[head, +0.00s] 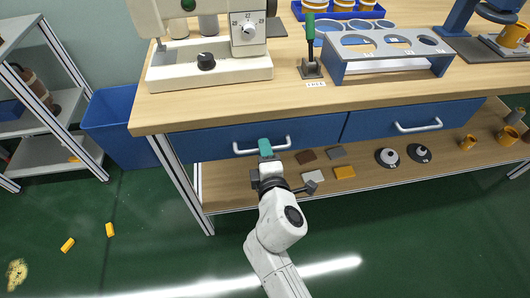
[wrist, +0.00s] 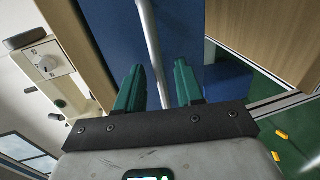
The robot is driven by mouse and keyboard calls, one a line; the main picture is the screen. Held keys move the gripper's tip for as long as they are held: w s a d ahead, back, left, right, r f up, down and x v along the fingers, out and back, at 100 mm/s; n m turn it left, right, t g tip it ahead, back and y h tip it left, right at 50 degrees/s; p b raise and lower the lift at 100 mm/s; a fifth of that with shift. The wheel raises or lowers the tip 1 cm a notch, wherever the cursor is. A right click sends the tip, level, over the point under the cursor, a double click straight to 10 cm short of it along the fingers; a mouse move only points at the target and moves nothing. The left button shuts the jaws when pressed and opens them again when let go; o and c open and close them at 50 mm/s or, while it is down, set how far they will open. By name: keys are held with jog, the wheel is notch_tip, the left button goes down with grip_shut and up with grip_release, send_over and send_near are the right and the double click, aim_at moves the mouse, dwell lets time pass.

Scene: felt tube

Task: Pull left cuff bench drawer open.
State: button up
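The left drawer (head: 215,143) under the bench has a blue front and a pale bar handle (head: 243,151). Its front looks flush with the right drawer's front. My gripper (head: 265,146), with green fingers, is at the middle of this handle. In the wrist view the handle bar (wrist: 152,40) runs between the two fingers of my gripper (wrist: 158,88), closer to the left one. The fingers are apart, with a gap beside the bar. The blue drawer front (wrist: 178,30) shows behind them.
The right drawer (head: 370,123) has its own handle (head: 418,126). A lower shelf (head: 235,185) holds small blocks and round parts. A blue bin (head: 115,125) stands left of the bench. Yellow pieces (head: 67,245) lie on the green floor. The floor before the drawers looks clear.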

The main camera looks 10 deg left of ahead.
jog(key=shift+w, duration=0.2)
grip_shut()
dwell(0.3)
dwell(0.3)
